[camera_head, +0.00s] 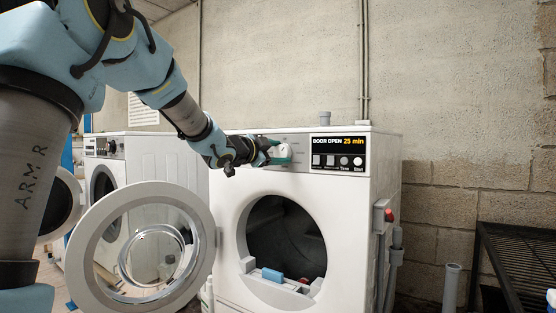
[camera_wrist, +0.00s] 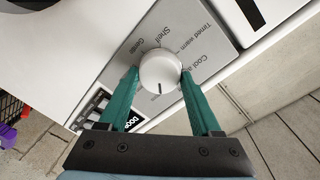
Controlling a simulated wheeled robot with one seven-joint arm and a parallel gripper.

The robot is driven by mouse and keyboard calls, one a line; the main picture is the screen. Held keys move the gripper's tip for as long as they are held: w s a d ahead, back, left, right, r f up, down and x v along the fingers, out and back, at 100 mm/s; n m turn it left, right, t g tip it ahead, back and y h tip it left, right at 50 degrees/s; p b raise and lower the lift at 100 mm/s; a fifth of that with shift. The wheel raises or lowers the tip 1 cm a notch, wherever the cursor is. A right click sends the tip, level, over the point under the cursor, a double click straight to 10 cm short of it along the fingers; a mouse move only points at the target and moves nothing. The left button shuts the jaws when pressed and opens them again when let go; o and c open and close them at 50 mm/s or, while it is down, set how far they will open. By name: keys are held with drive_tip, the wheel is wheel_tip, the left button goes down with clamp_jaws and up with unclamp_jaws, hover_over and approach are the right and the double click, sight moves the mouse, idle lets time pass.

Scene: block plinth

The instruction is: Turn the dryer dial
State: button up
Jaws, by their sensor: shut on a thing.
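The dryer (camera_head: 352,215) is a white front-loading machine with its round door (camera_head: 92,238) swung open to the left. Its white round dial (camera_head: 284,150) is on the top panel, left of a black display reading "DOOR OPEN 25 min". In the wrist view the dial (camera_wrist: 160,71) has a dark pointer mark on its lower part, with labels such as "Shelf", "Timed warm" and "Cool" around it. My gripper (camera_head: 281,150) is at the panel. In the wrist view its green fingers (camera_wrist: 157,85) stand on either side of the dial, shut on it.
The open door stands left of the drum opening, below my arm. A blue object (camera_head: 272,275) lies at the opening's lower edge. Another white machine (camera_head: 150,160) stands at the left. A dark slatted rack (camera_head: 520,255) is at the right, near grey pipes.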

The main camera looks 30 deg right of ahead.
drive_tip(key=shift+m, duration=0.4)
drive_tip(key=o, duration=1.4)
drive_tip(key=b+v, duration=0.1)
drive_tip(key=v, duration=0.9)
drive_tip(key=shift+s+a, duration=0.2)
drive_tip(key=shift+a, duration=0.15)
